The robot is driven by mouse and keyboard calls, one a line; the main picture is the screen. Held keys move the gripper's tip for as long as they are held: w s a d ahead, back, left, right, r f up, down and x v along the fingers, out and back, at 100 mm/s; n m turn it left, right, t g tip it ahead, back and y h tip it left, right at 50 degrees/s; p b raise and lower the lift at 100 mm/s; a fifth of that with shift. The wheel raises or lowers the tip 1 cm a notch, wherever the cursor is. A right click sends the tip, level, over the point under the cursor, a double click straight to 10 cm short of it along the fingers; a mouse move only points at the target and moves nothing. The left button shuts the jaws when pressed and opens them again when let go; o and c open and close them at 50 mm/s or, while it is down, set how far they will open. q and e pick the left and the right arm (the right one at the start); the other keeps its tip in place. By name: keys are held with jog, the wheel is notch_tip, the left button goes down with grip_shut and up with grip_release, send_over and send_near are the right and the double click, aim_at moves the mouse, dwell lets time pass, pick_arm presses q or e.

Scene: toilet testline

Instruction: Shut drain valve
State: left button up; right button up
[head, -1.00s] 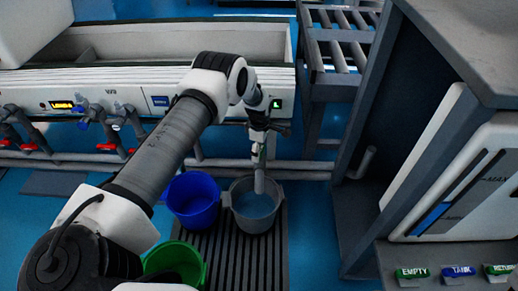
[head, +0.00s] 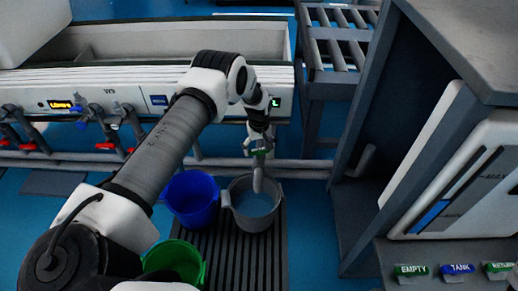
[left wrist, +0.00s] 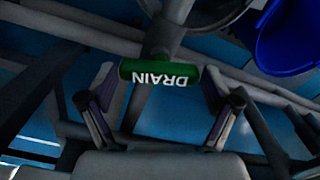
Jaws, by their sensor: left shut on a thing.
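The drain valve's green handle, marked DRAIN, (head: 262,152) sits above a short grey spout (head: 257,181) over the grey bucket. In the left wrist view the handle (left wrist: 160,74) lies crosswise between my two fingers, and its lettering is upside down. My left gripper (head: 260,147) is shut on the handle; it also shows in the left wrist view (left wrist: 160,95). The grey bucket (head: 235,213) holds bluish liquid. My right gripper is in neither view.
A blue bucket (head: 191,203) stands left of the grey one, and a green bucket (head: 172,262) nearer me. A grey pipe rail (head: 300,170) runs behind. The cabinet (head: 460,45) bounds the right. Blue floor is open between bucket and cabinet.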

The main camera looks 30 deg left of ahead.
aim_at(257, 151)
pick_arm(q)
jog(key=m, duration=0.3)
jog(key=shift+s+f, duration=0.25)
jog(key=shift+s, duration=0.1)
jog(key=shift+w+r+m, duration=0.1)
jog(key=shift+m, duration=0.4)
jog(key=o, duration=0.9)
jog(key=shift+a, duration=0.1)
jog(key=shift+w+r, duration=0.1)
jog(key=shift+r, duration=0.1)
jog(key=r, duration=1.1)
jog(key=shift+s+r, duration=0.2)
jog(key=shift+r, duration=0.2)
jog(key=shift+f, duration=0.1)
